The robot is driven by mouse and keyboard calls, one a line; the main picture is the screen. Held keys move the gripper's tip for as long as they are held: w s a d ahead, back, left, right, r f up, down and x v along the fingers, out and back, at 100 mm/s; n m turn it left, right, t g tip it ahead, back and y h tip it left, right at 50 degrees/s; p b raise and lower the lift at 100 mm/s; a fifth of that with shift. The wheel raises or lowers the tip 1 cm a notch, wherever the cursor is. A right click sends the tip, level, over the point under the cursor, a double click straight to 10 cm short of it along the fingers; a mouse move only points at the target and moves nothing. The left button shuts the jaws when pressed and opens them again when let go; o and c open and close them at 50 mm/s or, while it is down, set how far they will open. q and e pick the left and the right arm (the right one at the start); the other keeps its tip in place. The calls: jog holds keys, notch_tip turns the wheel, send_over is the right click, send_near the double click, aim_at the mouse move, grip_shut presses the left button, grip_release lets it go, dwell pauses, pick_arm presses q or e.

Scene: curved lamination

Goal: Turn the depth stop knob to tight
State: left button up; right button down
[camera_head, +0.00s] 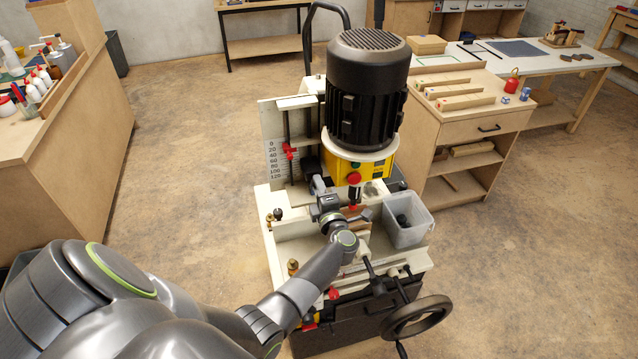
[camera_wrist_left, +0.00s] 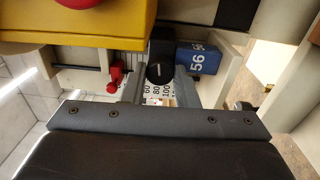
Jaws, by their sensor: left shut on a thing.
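The depth stop knob (camera_wrist_left: 160,72) is black with a light mark on its face, in the upper middle of the left wrist view. My left gripper (camera_wrist_left: 160,92) reaches it with one finger on each side and is shut on it. In the head view my left gripper (camera_head: 320,192) is at the machine's column, below and left of the motor. The knob is mostly hidden there. A blue block reading 56 (camera_wrist_left: 198,60) is right of the knob. A red pointer (camera_wrist_left: 115,77) is left of it. My right gripper is not in view.
The black motor (camera_head: 368,90) and yellow housing (camera_head: 377,168) stand close above and right of my gripper. A depth scale (camera_head: 274,160) is on the column. A clear bin (camera_head: 405,232) and a handwheel (camera_head: 416,317) are at the right. The floor around is clear.

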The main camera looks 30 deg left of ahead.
pick_arm(q)
jog(key=shift+m+p, duration=0.45)
jog(key=shift+m, duration=0.35)
jog(key=o, duration=1)
jog(key=b+v, duration=0.2)
jog(key=v, duration=1)
jog(key=shift+b, duration=0.4)
jog(key=shift+f, duration=0.15)
